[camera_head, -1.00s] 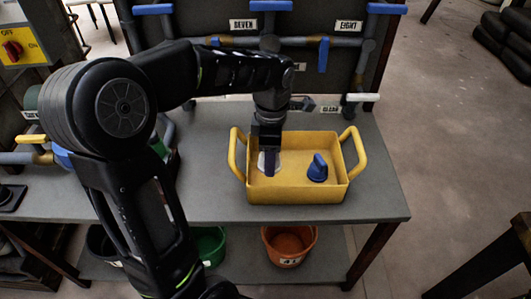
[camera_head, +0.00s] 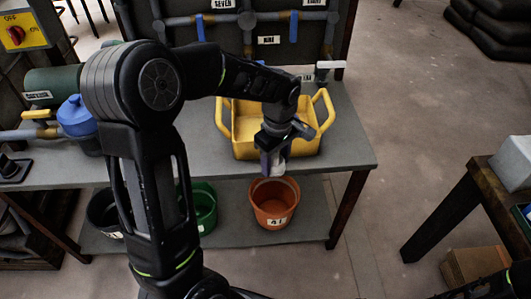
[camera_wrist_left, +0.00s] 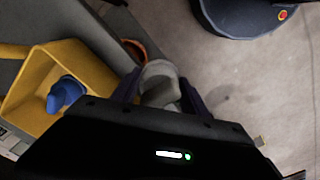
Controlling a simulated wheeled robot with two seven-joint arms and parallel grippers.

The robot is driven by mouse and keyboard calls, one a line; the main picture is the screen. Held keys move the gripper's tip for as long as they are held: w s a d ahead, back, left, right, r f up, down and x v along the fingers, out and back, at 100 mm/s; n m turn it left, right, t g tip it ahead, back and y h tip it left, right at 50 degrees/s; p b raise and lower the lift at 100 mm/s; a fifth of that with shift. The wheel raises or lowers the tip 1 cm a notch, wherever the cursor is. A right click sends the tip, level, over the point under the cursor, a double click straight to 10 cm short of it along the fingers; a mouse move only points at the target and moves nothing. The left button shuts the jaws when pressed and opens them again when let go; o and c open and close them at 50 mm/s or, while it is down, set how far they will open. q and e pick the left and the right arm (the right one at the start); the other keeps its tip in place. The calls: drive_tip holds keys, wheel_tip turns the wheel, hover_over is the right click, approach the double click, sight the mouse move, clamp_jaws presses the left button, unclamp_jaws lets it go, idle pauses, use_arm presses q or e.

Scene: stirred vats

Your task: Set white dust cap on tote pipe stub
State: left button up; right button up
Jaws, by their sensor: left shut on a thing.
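My left gripper (camera_head: 273,163) is shut on a white cap (camera_head: 279,169) and holds it just past the front side of the yellow tray (camera_head: 240,148), over the bench edge and above the orange bucket. In the left wrist view the white cap (camera_wrist_left: 160,77) sits between the two fingers (camera_wrist_left: 160,92), its lower part hidden by the gripper body. I cannot make out a tote pipe stub in either view.
A blue knob-like part (camera_wrist_left: 66,94) stands in the tray. Orange (camera_head: 273,208), green (camera_head: 203,205) and dark (camera_head: 103,213) buckets stand on the lower shelf. A wooden table (camera_head: 450,205) with a pale block (camera_head: 514,162) is at right. Open floor (camera_head: 400,130) lies between.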

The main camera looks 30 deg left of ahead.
use_arm(q)
drive_tip(key=w+d+f+m+p, duration=0.2)
drive_tip(key=d+f+m, duration=0.6)
drive_tip(key=m, duration=0.7)
drive_tip(key=shift+w+d+f+p, duration=0.2)
drive_tip(key=shift+f+p, duration=0.15)
drive_tip(key=shift+p, duration=0.2)
drive_tip(key=shift+a, duration=0.1)
